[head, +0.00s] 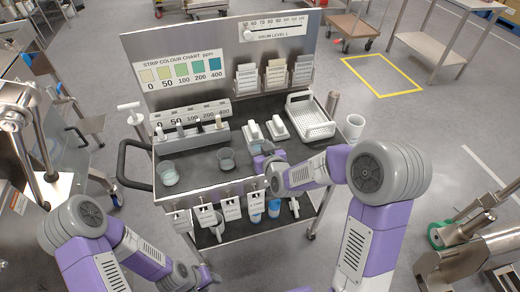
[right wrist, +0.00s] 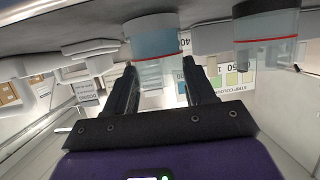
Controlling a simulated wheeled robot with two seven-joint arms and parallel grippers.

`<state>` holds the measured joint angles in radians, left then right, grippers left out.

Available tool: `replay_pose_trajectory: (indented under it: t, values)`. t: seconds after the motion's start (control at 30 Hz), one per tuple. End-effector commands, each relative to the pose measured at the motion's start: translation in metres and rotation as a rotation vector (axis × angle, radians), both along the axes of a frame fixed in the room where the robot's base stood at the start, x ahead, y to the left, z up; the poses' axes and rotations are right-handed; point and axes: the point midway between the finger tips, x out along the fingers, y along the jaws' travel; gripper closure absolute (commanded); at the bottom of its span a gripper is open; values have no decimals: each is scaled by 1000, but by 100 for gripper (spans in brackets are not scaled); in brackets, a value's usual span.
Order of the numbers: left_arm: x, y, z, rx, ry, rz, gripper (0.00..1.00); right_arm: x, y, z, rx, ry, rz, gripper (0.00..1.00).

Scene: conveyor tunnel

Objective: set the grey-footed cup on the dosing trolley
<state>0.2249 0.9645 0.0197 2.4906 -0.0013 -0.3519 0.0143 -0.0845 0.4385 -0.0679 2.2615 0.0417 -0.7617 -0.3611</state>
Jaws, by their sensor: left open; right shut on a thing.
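The dosing trolley (head: 200,187) stands in the middle of the head view with a dark top. My right gripper (head: 264,157) is over its front part, shut on a clear cup with bluish contents and a red line. The held cup (right wrist: 157,45) shows upside down between the fingers in the right wrist view, its grey foot close to the trolley top; I cannot tell if it touches. A clear cup with pale green contents (head: 168,173) and a darker grey cup (head: 226,158) stand on the top to the left. My left gripper (head: 207,275) is low at the front, open.
A strip rack (head: 190,135), white bottles lying near the middle, and a white perforated basket (head: 311,117) occupy the back of the top. A white cup (head: 354,126) stands at the right side. Tags (head: 231,209) hang along the front edge. A black handle (head: 127,165) sticks out left.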

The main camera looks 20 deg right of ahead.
Motion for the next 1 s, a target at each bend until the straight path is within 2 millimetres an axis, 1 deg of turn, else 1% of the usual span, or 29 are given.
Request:
replay_pose_trajectory:
  t: [0.1,0.27,0.3,0.43,0.7,0.83,0.97,1.0]
  values:
    - [0,0,1,0,0,0,53,0,0,2,0,-1,0,100]
    - [0,0,-4,0,0,0,53,0,0,-3,0,-1,0,100]
    - [0,0,-3,0,0,0,53,0,0,-2,0,-1,0,39]
    - [0,0,-3,0,0,0,53,0,0,-1,0,-1,0,20]
    - [0,0,-2,0,0,0,53,0,0,-1,0,0,0,20]
    - [0,0,3,0,0,0,53,0,0,4,0,0,0,20]
    - [0,0,5,0,0,0,53,-21,-3,11,0,0,0,20]
    - [0,0,7,0,0,0,53,-29,-3,14,0,0,0,20]
